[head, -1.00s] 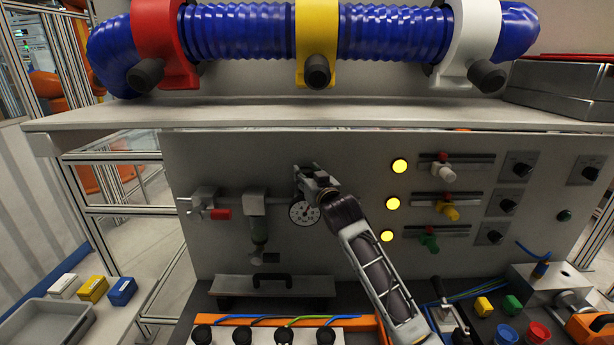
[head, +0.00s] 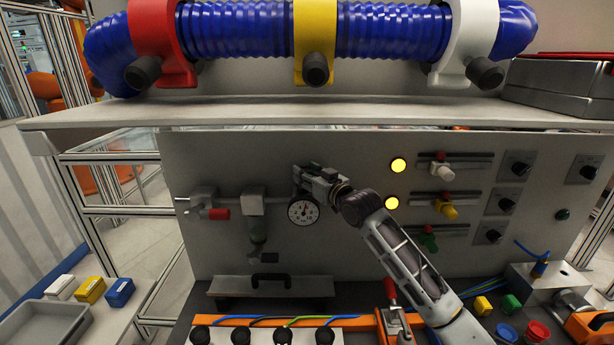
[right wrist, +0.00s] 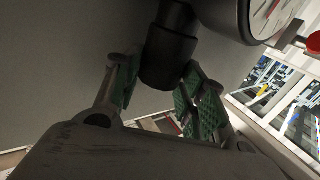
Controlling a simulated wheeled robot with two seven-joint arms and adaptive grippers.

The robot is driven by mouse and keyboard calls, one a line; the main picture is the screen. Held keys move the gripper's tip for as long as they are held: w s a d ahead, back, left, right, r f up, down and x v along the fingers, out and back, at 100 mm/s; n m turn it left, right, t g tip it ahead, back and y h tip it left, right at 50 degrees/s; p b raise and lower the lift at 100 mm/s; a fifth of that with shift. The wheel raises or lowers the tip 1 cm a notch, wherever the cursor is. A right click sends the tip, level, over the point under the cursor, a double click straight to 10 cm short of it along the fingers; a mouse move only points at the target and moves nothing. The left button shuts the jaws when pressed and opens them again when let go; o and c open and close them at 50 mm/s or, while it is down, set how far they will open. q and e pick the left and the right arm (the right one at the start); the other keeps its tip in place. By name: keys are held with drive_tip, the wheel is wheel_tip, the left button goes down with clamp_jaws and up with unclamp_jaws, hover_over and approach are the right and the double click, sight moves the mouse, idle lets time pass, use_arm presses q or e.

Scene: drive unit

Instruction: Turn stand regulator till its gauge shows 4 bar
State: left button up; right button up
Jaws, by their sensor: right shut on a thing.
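The stand regulator's gauge (head: 303,211) is a round white dial with a dark rim on the grey panel, left of centre. Its needle is too small to read for sure. In the right wrist view only part of the gauge (right wrist: 262,14) shows, at the top right. My right gripper (head: 309,177) is just above the gauge and hides the regulator knob in the head view. In the right wrist view a dark round knob (right wrist: 171,55) sits between its green finger pads, and the gripper is shut on it. My left gripper is out of view.
Left of the gauge are a red-handled valve (head: 218,214) and a filter bowl (head: 257,230). To the right are yellow lamps (head: 398,166), coloured sliders (head: 443,170) and black knobs (head: 521,169). A grey shelf (head: 330,115) overhangs the panel.

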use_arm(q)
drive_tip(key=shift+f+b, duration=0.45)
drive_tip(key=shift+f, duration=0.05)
use_arm(e)
drive_tip(key=shift+w+d+n+g+y, duration=0.1)
drive_tip(key=shift+d+n+g+y, duration=0.05)
drive_tip(key=shift+n+g+y, duration=0.2)
drive_tip(key=shift+f+n+g+y+b, duration=0.1)
drive_tip(key=shift+n+g+y+b, duration=0.45)
drive_tip(key=shift+b, duration=0.5)
drive_tip(key=n+g+y+b, duration=0.1)
drive_tip(key=g+y+b, duration=0.1)
drive_tip(key=b, duration=0.5)
drive_tip(key=shift+w+d+n+b, duration=0.15)
drive_tip(key=shift+n+b, duration=0.25)
drive_tip(key=shift+y, duration=0.3)
drive_tip(key=shift+g+b, duration=0.3)
drive_tip(key=shift+b, duration=0.55)
drive_tip(key=shift+n, duration=0.3)
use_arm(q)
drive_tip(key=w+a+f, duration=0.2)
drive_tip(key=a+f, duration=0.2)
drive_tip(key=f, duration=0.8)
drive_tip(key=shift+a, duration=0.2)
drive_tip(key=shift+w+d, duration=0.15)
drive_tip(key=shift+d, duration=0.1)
